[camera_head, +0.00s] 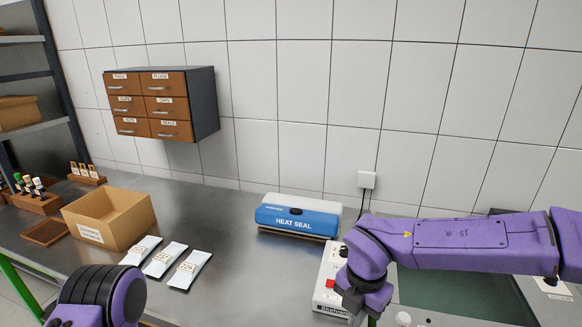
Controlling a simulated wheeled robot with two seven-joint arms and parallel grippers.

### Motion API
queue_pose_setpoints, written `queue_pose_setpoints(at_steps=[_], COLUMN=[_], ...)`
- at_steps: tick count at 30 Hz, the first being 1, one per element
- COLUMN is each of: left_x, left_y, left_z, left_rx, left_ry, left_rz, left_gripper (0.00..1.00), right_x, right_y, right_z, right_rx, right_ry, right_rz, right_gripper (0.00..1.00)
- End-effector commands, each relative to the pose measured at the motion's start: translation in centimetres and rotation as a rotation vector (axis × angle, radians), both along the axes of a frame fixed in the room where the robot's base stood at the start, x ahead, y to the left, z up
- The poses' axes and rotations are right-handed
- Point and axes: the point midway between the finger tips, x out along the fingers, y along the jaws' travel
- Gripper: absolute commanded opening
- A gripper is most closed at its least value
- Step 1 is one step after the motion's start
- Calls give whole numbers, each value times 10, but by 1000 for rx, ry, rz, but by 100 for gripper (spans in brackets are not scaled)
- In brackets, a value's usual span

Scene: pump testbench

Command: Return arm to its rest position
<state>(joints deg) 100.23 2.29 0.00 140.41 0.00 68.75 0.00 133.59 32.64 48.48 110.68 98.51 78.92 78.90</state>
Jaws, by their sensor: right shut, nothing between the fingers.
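My right arm (455,243) is purple and reaches in from the right edge. It bends down at the wrist, and the purple hand of my right gripper (366,300) hangs at its end. The gripper is shut and holds nothing; its fingertips are hard to make out. It covers part of a white device (331,262) with a red switch. My left arm shows as a purple and black link (105,295) at the bottom left; its gripper is out of the picture.
A blue and white heat sealer (297,218) stands at the back of the grey bench. Several labelled pouches (190,268) lie beside an open cardboard box (125,222). A wall drawer cabinet (150,106) hangs above. The bench between the pouches and white device is clear.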

Motion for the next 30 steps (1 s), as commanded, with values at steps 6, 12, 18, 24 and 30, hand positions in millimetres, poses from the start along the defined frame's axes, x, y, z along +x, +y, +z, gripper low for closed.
queue_pose_setpoints(at_steps=[6,12,18,24,30], left_x=[1,1,1,1,1], left_y=[0,0,0,0,0], left_z=[0,0,-5,-20,-39], left_rx=[0,0,0,0,0], left_ry=[-2,-2,-1,-1,-2], left_rz=[0,0,0,0,0], left_gripper=[43,43,43,43,43], right_x=[12,27,28,-15,-140], right_y=[-5,-28,-61,-98,-133], right_z=[-1,-20,-75,-182,-291], right_rx=[-46,-215,-492,-781,-723], right_ry=[-71,-158,-135,98,370], right_rz=[233,596,1131,2006,2967], right_gripper=[0,0,0,0,0])
